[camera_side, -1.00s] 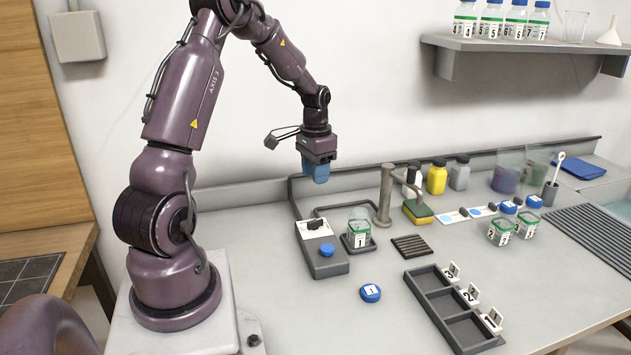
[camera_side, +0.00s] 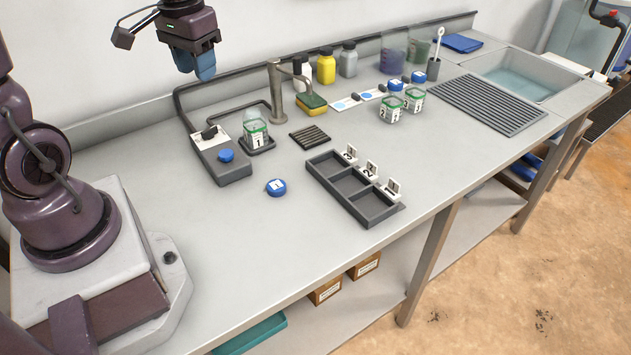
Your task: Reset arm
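My gripper (camera_side: 206,66) hangs at the top left, above the back of the bench and clear of everything on it. Its blue fingers point down and look close together; I cannot tell if a gap is between them. No held object shows. Jar 1 (camera_side: 256,136) stands without its lid on a small dark pad beside the grey control box (camera_side: 228,168). Its blue lid (camera_side: 276,187), marked 1, lies on the bench in front. Two other numbered jars, jar 2 (camera_side: 390,112) and jar 3 (camera_side: 413,100), stand farther right.
A tap (camera_side: 276,95) rises behind jar 1, with a sponge (camera_side: 311,103) next to it. A three-compartment tray (camera_side: 350,190) with number tags sits empty at the front. Bottles (camera_side: 326,67) line the back. A sink (camera_side: 525,75) is at right. The left front bench is clear.

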